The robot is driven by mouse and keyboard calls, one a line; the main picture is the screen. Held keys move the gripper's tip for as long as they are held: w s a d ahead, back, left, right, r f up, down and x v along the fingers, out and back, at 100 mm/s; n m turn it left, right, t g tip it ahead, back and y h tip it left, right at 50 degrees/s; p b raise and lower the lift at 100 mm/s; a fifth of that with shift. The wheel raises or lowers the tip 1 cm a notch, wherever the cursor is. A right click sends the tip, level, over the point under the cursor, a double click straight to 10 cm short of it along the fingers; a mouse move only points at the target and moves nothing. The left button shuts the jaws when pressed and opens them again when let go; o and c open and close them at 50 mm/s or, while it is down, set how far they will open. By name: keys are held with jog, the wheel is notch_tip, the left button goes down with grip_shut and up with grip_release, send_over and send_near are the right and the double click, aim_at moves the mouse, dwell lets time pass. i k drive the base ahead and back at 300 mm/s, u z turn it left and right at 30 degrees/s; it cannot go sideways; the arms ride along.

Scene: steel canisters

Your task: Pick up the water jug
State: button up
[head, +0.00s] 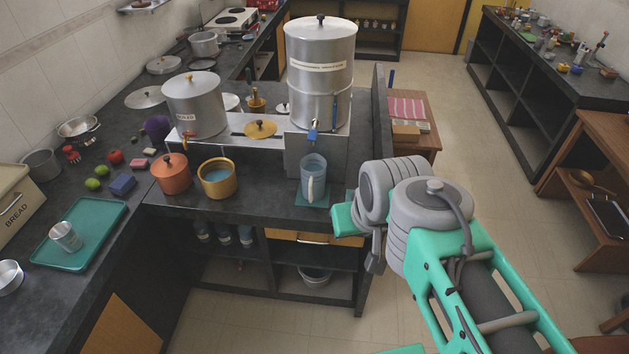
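The water jug (314,178) is a translucent bluish jug with a pale handle on its near side. It stands upright on a small teal mat (313,200) near the counter's front edge, below the blue tap of the large steel canister (319,70). My grey and teal arm reaches in from the lower right, and its far end is to the right of the jug, apart from it. My gripper's fingers cannot be made out; the arm's own links cover that area.
A brass pot (217,190) and a copper pot (170,184) stand left of the jug. A smaller steel canister (193,105) is behind them. A teal tray (100,215) holds a metal cup (65,236) at the left. Open floor lies to the right.

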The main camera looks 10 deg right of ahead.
aim_at(313, 166)
jog(key=k, duration=0.55)
jog(key=u, duration=0.85)
jog(key=i, duration=0.8)
jog(key=u, duration=0.8)
jog(key=i, duration=0.95)
jog(key=z, duration=0.4)
jog(key=i, duration=0.75)
jog(key=z, duration=0.45)
